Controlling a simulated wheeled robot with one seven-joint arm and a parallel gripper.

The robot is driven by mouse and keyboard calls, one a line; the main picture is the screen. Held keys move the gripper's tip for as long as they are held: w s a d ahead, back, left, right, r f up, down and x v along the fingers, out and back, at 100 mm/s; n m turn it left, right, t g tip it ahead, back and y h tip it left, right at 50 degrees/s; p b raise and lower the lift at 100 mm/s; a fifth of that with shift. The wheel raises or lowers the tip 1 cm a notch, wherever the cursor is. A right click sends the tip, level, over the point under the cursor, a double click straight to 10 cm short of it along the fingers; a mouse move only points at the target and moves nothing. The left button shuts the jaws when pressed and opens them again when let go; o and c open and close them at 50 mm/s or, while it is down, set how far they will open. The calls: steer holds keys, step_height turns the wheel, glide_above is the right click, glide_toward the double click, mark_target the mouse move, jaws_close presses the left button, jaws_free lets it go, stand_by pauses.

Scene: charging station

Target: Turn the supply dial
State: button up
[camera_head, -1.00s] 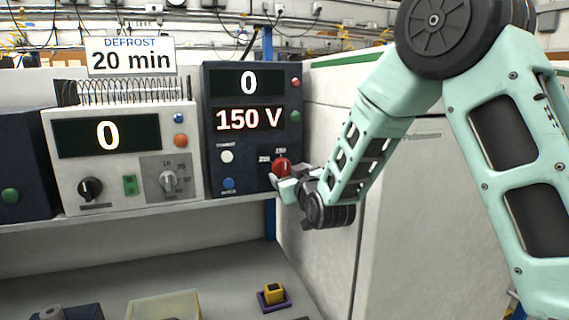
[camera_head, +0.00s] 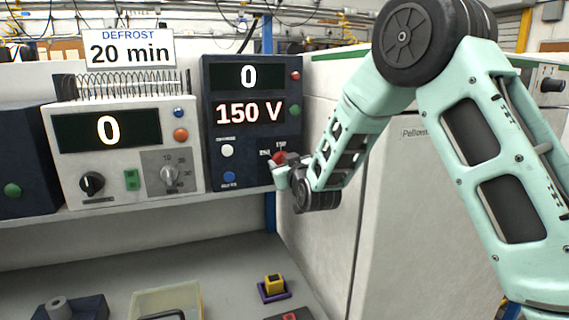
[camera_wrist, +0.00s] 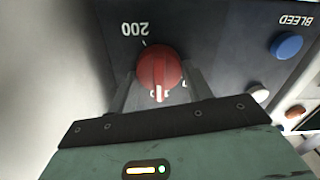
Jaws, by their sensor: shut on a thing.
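The red supply dial (camera_head: 279,157) sits at the lower right of the dark blue supply unit (camera_head: 212,125), whose displays read 0 and 150 V. My gripper (camera_head: 281,172) is at the dial and partly covers it in the head view. In the wrist view the red dial (camera_wrist: 159,68) sits between the two fingers of my gripper (camera_wrist: 158,90), which are shut on it. A white mark shows on the dial's lower part, and a "200" label stands upside down at its upper left. The label below the dial is partly hidden.
A white timer unit (camera_head: 122,150) reading 0 stands left of the supply, under a "DEFROST 20 min" sign (camera_head: 130,48). A blue button (camera_wrist: 286,45) lies right of the dial. A pale cabinet (camera_head: 400,220) stands right. A yellow block on a purple base (camera_head: 274,287) lies below.

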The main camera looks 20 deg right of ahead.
steer(key=shift+f+b, duration=0.1)
steer(key=shift+b, duration=0.3)
steer(key=m+b, duration=0.2)
steer(key=b, duration=0.2)
steer(key=shift+f+m, duration=0.15)
steer(key=shift+m, duration=0.25)
steer(key=m+b, duration=0.3)
steer(key=shift+d+b, duration=0.15)
steer(key=shift+b, duration=0.2)
steer(key=shift+r, duration=0.25)
steer(key=o, duration=1)
steer(key=shift+c, duration=0.2)
steer(key=s+b, duration=0.4)
steer(key=s, duration=1.3)
steer(key=shift+s+a, duration=0.2)
steer(key=shift+s, duration=0.05)
